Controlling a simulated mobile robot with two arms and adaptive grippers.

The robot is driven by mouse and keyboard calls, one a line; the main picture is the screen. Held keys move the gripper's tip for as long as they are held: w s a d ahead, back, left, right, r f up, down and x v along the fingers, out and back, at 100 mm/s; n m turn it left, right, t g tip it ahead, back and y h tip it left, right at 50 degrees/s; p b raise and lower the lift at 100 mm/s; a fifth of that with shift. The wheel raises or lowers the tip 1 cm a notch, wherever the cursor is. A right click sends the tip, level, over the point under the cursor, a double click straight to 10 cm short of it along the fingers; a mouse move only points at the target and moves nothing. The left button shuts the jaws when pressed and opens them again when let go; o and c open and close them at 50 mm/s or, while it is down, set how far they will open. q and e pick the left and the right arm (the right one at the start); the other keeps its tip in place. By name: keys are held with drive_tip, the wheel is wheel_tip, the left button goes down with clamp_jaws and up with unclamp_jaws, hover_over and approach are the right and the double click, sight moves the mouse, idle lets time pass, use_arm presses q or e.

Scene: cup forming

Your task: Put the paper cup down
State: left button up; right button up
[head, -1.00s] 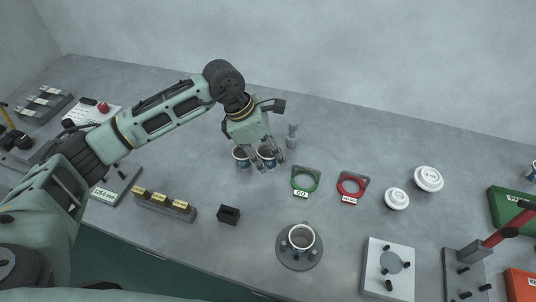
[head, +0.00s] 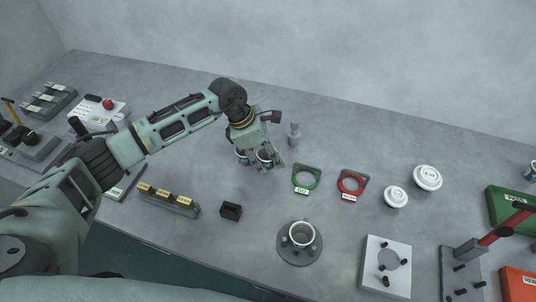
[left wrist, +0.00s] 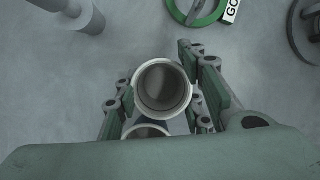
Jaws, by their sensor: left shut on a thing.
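My left gripper (head: 266,161) is shut on a white paper cup with a blue band (head: 264,155), beyond the middle of the bench. In the left wrist view the cup's open mouth (left wrist: 162,88) points at the camera, with a green-padded finger on each side. A second similar cup (head: 241,157) stands close to its left; its rim also shows in the left wrist view (left wrist: 147,132), partly hidden. The held cup's base is hidden, so I cannot tell whether it touches the bench. My right gripper is not in view.
A grey peg-like part (head: 294,134) stands behind the gripper. A green GO ring (head: 306,178) and a red ring (head: 351,185) lie to the right. Another cup (head: 301,234) sits on a round base (head: 298,258) in front. A small black block (head: 231,211) is nearer the front edge.

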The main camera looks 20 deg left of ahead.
use_arm(q)
drive_tip(key=o, duration=0.8)
